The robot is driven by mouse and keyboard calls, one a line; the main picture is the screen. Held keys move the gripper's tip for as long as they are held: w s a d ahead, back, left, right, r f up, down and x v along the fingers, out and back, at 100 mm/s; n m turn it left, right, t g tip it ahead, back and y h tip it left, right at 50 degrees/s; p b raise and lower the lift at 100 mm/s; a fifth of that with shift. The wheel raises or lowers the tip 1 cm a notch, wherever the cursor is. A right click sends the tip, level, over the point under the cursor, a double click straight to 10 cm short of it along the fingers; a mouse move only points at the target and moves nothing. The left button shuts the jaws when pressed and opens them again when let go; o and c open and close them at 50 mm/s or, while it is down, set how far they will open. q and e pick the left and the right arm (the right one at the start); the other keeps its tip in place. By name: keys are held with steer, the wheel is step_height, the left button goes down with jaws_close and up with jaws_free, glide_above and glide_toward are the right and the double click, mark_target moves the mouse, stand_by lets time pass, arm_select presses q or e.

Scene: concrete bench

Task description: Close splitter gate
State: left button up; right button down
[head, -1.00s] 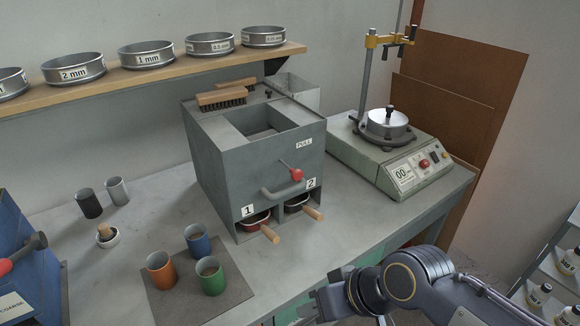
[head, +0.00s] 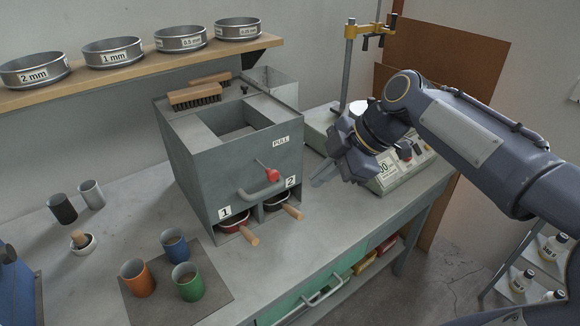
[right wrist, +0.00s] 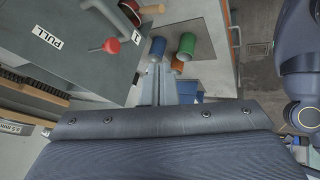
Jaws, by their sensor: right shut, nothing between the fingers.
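The splitter (head: 200,165) is a grey box on the bench with an open top and a PULL label on its front. Its gate lever is a thin rod with a red knob (head: 272,175), pointing down and right, above a grey curved handle (head: 262,192). The red knob also shows in the right wrist view (right wrist: 136,38). My right gripper (head: 316,181) is shut and empty, right of the splitter's front and apart from the knob. Its fingers show in the right wrist view (right wrist: 157,80). My left gripper is out of view.
Two pans with wooden handles (head: 249,236) sit in the splitter's lower slots. Orange, blue and green cups (head: 188,282) stand on a mat at the front. A scale-like machine (head: 400,170) stands behind my right arm. Sieves line the shelf (head: 150,65).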

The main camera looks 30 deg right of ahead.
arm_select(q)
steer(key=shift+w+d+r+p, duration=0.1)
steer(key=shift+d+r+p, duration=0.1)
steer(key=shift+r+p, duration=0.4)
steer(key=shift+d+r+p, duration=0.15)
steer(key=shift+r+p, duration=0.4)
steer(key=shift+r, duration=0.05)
arm_select(e)
steer(key=w+a+f+n, duration=0.1)
steer(key=w+f+n, duration=0.2)
steer(key=w+f, duration=0.3)
steer(key=w, duration=0.4)
steer(key=shift+w+a+f, duration=0.25)
steer(key=shift+a, duration=0.15)
arm_select(q)
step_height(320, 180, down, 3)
steer(key=b, duration=0.2)
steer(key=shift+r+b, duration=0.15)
steer(key=shift+b, duration=0.25)
arm_select(e)
steer(key=w, duration=0.5)
steer(key=shift+a+r, duration=0.1)
